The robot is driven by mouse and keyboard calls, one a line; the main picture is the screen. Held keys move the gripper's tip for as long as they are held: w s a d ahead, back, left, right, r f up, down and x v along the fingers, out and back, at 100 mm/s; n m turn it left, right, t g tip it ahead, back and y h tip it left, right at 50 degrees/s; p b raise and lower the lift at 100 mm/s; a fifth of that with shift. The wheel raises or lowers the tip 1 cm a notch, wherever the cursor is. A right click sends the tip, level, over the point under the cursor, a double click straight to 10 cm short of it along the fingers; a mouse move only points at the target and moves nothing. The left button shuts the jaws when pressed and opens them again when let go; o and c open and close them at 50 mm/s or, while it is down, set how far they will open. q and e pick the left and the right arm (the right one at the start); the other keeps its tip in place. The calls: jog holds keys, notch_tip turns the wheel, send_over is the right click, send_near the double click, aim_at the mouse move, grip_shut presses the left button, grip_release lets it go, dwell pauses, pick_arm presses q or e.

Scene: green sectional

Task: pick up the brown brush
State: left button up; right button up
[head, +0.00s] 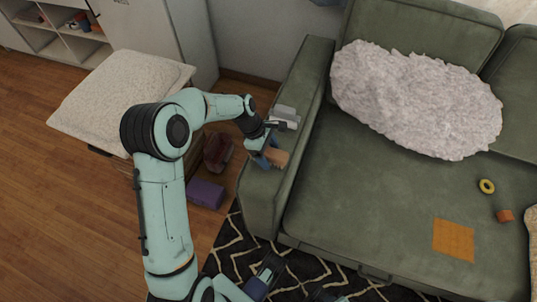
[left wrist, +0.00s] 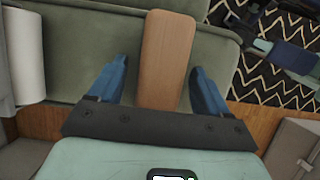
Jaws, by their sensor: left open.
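The brown brush (head: 280,157) lies on the green sofa's left armrest in the head view. In the left wrist view the brush (left wrist: 167,45) shows as a smooth brown wooden block, seen from above, pointing away from the palm. My left gripper (head: 266,150) is over the armrest at the brush. Its blue fingers are open, one on each side of the brush, with a visible gap on both sides in the left wrist view (left wrist: 160,85). The near end of the brush is hidden behind the dark gripper base.
A grey-white item (head: 284,116) sits on the armrest behind the brush. A purple box (head: 205,193) and a dark red item (head: 218,152) are on the floor left of the sofa. A fluffy pillow (head: 415,98), orange cloth (head: 453,239), yellow ring (head: 487,186) and orange block (head: 505,215) lie on the seat.

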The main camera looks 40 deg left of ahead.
pick_arm(q)
jog(key=shift+f, duration=0.1)
jog(key=c, duration=1.1)
jog(key=shift+r, duration=0.25)
notch_tip(320, 180, up, 11)
jog(key=shift+f+p, duration=0.15)
jog(key=shift+p, duration=1.05)
notch_tip(320, 180, up, 9)
jog(key=p, duration=0.2)
send_over(269, 151)
jog(key=shift+s+r, duration=0.1)
jog(key=shift+r, duration=0.1)
pick_arm(e)
jog(key=s+a+r+g, duration=0.1)
jog(key=s+r, duration=0.3)
jog(key=shift+a+r, duration=0.15)
jog(key=shift+r, duration=0.1)
